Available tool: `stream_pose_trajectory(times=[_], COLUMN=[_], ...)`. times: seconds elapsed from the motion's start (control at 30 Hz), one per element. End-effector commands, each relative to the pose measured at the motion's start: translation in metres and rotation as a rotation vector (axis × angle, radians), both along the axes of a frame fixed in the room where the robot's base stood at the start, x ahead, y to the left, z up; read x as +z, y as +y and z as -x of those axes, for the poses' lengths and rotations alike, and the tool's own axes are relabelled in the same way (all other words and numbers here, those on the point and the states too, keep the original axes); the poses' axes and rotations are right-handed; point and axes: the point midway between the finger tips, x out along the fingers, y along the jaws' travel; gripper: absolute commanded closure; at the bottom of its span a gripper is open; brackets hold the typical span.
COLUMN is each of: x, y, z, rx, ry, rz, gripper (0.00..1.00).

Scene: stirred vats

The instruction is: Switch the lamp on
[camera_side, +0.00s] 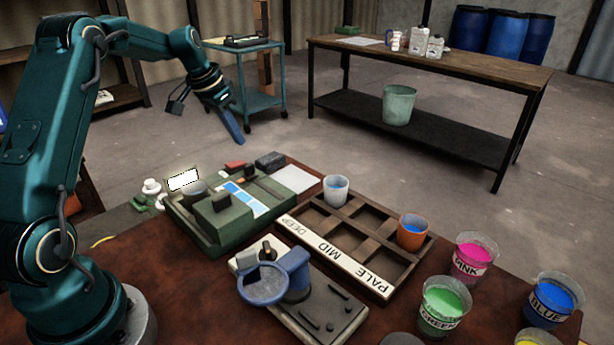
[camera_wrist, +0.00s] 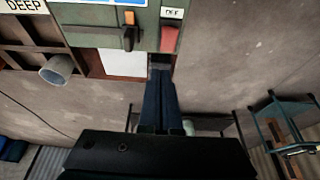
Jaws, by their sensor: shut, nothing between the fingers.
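The green unit (camera_side: 235,215) stands on the brown bench and also fills the top of the wrist view (camera_wrist: 100,18). A red rocker-like part (camera_wrist: 170,39) is at its edge beside a small label reading OFF (camera_wrist: 172,13); the red part also shows in the side view (camera_side: 235,165). A dark lever with an orange part (camera_wrist: 129,36) is to its left. A bright white panel (camera_side: 183,180) stands behind the unit; I cannot tell if it is the lamp. My gripper (camera_side: 239,141) is shut and empty, pointing down above the bench's far edge, apart from the red part.
A dark block (camera_side: 270,161) and a white sheet (camera_side: 296,178) lie near the unit. A wooden tray (camera_side: 345,285) holds cups. Several colour tubs, including pink (camera_side: 473,262), stand at the right. A blue ring holder (camera_side: 262,290) is in front. Space around my gripper is open.

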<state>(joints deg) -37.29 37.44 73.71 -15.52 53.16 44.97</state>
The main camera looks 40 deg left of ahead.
Motion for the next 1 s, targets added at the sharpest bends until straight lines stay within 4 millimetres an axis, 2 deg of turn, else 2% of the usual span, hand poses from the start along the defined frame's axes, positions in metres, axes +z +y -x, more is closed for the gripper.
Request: stream_pose_trajectory(times=[0.03,0.1,0.4,0.7,1.0], x=[0.014,0.028,0.072,0.09,0.093], y=[0.001,0.001,0.001,0.0,0.0], z=[-0.001,-0.001,0.001,0.001,0.002], rx=[0.0,0.001,0.001,0.001,0.001], ry=[-0.008,-0.007,-0.004,-0.002,0.0], rz=[-0.006,-0.005,-0.004,-0.001,0.0], gripper=[1.0,1.0,1.0,1.0,1.0])
